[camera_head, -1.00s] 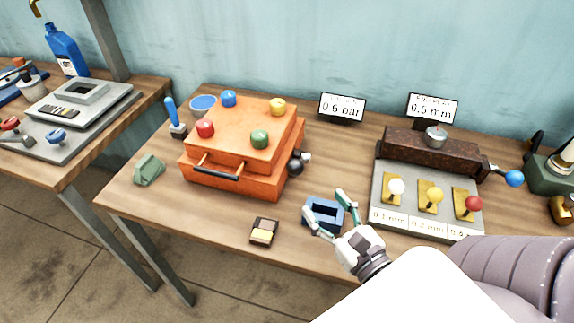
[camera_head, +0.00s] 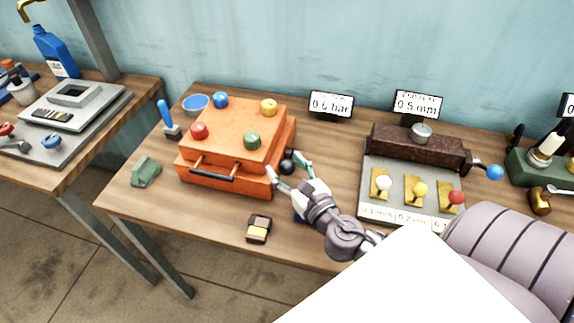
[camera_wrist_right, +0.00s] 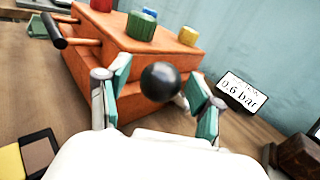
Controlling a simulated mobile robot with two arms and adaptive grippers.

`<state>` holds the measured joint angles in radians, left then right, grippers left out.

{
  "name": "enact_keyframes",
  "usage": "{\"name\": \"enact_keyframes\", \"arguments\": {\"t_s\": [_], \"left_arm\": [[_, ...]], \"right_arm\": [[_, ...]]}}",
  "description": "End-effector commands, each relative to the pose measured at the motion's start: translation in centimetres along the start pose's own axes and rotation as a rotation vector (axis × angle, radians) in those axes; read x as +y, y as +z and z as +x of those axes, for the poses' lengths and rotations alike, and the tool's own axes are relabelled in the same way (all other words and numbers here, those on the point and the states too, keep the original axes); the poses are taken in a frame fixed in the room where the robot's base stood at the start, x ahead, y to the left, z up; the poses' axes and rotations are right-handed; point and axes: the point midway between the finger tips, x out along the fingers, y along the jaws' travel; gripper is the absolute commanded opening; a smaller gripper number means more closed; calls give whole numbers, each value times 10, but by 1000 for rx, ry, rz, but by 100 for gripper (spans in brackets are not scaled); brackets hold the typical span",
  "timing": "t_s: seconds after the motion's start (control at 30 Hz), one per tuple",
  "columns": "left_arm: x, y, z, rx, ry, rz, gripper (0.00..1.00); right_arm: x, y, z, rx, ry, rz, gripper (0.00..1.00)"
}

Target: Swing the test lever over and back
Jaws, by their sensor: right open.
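The orange box (camera_head: 232,140) has a black ball knob (camera_head: 288,167) on its right side, which looks like the end of a lever. The ball (camera_wrist_right: 160,82) is large and central in the right wrist view, and its arm is hidden behind it. My right gripper (camera_head: 285,165) is open at the ball. In the right wrist view its two fingers stand left and right of the ball with gaps, and I cannot see contact. My left gripper is not in view.
A black-and-yellow pad (camera_head: 258,229) lies near the front edge. A display reading 0.6 bar (camera_head: 331,104) stands behind. A grey panel with coloured knobs (camera_head: 369,165) is to the right.

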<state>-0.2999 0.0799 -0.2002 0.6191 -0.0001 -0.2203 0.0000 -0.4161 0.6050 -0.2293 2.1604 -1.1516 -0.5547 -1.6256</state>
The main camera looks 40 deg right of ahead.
Motion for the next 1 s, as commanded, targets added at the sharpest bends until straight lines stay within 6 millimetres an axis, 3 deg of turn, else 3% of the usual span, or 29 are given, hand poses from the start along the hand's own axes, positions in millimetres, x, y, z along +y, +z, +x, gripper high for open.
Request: {"name": "enact_keyframes", "arguments": {"t_s": [0.1, 0.5, 0.77, 1.0], "left_arm": [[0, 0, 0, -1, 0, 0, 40], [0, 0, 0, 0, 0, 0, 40], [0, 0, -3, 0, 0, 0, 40], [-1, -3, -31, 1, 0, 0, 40]], "right_arm": [[0, 0, 0, 0, 0, 0, 64], [0, 0, 0, 0, 1, 1, 0], [0, 2, 0, 5, 2, 7, 0], [-5, 16, 4, 52, 6, 57, 0]]}}
